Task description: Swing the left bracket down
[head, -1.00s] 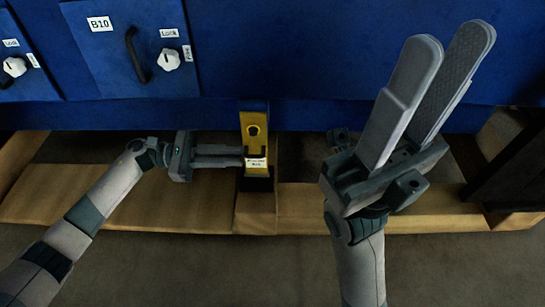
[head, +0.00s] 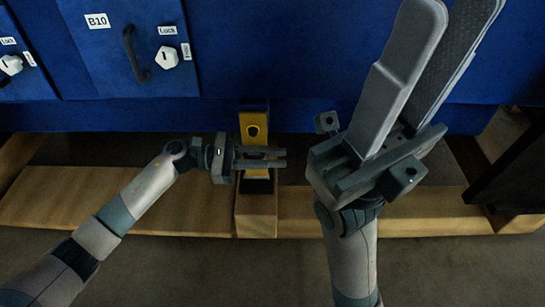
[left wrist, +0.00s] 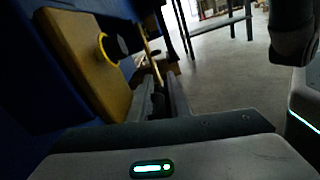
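The yellow bracket (head: 253,121) stands upright against the lower edge of the blue engine body, above a wooden block. It has a dark round hole near its top. My left gripper (head: 284,158) lies across the front of its lower part, pointing right, with a narrow gap between its fingers. The fingers hide the bracket's white label. In the left wrist view, the bracket plate (left wrist: 85,60) is left of the fingers, apart from the gap between them; I cannot tell whether they touch it. My right gripper (head: 448,25) is open and empty, raised at the right.
The blue wall (head: 290,50) carries a door marked B10 with a dark handle (head: 137,58) and white lock knob (head: 168,57). Wooden beams (head: 110,198) run along the floor below. A dark post (head: 512,170) stands at far right. Floor in front is clear.

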